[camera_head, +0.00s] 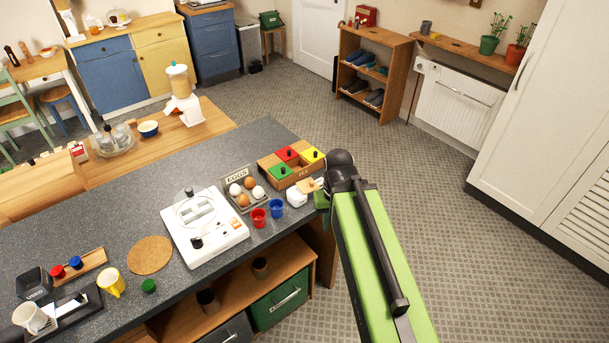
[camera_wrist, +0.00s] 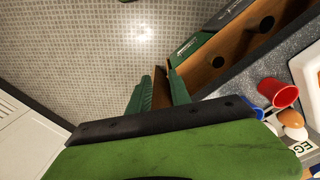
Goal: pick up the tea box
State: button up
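The tea box appears to be the wooden box (camera_head: 271,171) with red, green and yellow knobbed lids, at the counter's far right corner in the head view; lettering on its front is too small to read surely. It is not seen in the wrist view.
A red cup (camera_head: 258,218), blue cup (camera_head: 277,208) and egg tray (camera_head: 232,177) stand nearby on the dark counter (camera_head: 120,220). A white appliance (camera_head: 204,228) is further left. Open floor (camera_head: 420,200) lies right.

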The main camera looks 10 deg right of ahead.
aim_at(320, 181)
jog(key=u, duration=3.9)
jog(key=i, duration=0.15)
jog(key=z, duration=0.5)
jog(key=k, duration=1.55)
jog(key=z, duration=1.15)
jog(key=i, duration=1)
